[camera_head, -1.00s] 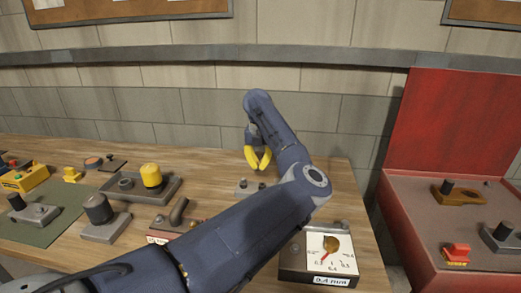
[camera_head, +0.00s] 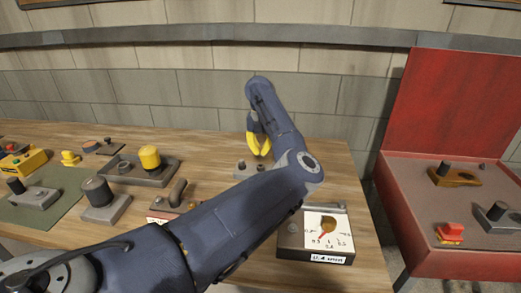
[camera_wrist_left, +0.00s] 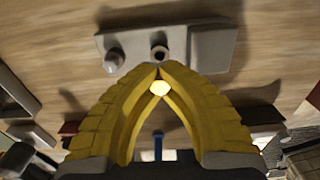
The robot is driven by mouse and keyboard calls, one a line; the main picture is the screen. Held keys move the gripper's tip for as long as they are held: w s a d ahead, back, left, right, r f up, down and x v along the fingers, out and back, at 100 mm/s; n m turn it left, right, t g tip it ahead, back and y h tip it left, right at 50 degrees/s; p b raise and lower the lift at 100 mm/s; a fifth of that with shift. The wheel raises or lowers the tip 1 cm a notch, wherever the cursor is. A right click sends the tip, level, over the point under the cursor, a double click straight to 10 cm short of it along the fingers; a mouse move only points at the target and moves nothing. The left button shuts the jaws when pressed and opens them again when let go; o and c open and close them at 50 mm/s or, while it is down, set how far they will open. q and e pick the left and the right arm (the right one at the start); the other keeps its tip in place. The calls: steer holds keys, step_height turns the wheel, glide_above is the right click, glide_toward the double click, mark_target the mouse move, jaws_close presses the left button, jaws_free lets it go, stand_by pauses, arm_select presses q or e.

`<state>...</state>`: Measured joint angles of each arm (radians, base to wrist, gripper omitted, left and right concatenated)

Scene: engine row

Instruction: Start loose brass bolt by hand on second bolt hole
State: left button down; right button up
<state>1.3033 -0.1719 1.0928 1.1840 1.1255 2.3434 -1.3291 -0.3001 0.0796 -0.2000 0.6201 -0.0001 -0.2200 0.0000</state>
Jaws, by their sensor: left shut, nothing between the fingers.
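A small grey block (camera_head: 250,170) sits on the wooden bench below my left gripper (camera_head: 263,153). In the left wrist view the block (camera_wrist_left: 212,50) carries a grey round-headed bolt (camera_wrist_left: 114,59) at left and a dark round hole (camera_wrist_left: 159,52) near the middle. My left gripper (camera_wrist_left: 159,70) has yellow fingers whose tips meet just in front of that hole, with nothing held. A bright pale-yellow round spot (camera_wrist_left: 159,88) shows between the fingers behind the tips; I cannot tell whether it is the brass bolt. My right gripper is out of view.
A gauge box (camera_head: 320,240) with a dial stands at the bench's front right. A grey tray (camera_head: 172,175) with a yellow-capped part and a dark knobbed block (camera_head: 100,200) are at left. A red case (camera_head: 400,215) stands right of the bench, past a gap.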

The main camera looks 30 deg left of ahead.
arm_select(q)
steer(key=shift+f, duration=2.85)
steer(key=shift+f, duration=0.2)
steer(key=shift+m, duration=1)
steer(key=c, duration=1.5)
jaws_free()
